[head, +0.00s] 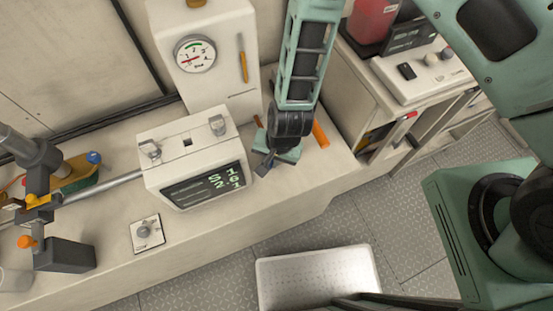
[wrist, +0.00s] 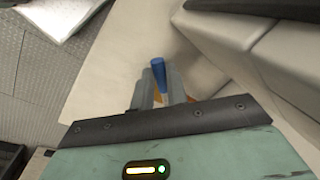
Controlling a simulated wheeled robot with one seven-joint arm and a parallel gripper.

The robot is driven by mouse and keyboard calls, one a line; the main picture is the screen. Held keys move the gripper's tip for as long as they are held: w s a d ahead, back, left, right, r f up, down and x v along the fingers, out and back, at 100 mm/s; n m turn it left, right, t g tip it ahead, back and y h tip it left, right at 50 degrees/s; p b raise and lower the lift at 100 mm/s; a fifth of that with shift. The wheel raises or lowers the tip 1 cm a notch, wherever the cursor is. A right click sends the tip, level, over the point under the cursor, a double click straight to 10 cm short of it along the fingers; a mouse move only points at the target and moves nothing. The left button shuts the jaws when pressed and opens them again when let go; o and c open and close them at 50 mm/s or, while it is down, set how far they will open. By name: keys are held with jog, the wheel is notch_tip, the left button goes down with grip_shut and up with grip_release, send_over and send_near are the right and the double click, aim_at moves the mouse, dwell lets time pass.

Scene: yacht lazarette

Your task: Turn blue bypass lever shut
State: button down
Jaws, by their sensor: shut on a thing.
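The blue lever (wrist: 159,72) shows in the wrist view as a short blue handle on a thin grey stem. It stands between the two grey fingers of my gripper (wrist: 161,88), which is shut on it. In the head view my gripper (head: 266,163) reaches down to the bench just right of the white display box. The blue lever cannot be made out there, hidden by the gripper and arm. The lever's base and its turn angle are not clear. A bit of orange shows below the fingers in the wrist view.
The white display box (head: 165,160) stands close left of my gripper. An orange cylinder (head: 320,135) lies to its right. A white gauge housing (head: 213,85) rises behind. Pipework with a blue knob (head: 94,157) is at the left. A metal tray (head: 315,280) lies on the floor.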

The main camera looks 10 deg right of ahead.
jog(key=shift+w+a+m, duration=0.15)
jog(key=shift+a+m, duration=0.2)
jog(key=shift+m, duration=0.4)
jog(key=shift+w+a+m, duration=0.15)
jog(key=shift+a+m, duration=0.15)
jog(key=shift+m, duration=0.45)
jog(key=shift+t, duration=0.3)
jog(key=c, duration=1.4)
grip_release()
jog(key=v, duration=1.7)
jog(key=shift+a+r, duration=0.1)
jog(key=shift+r, duration=0.2)
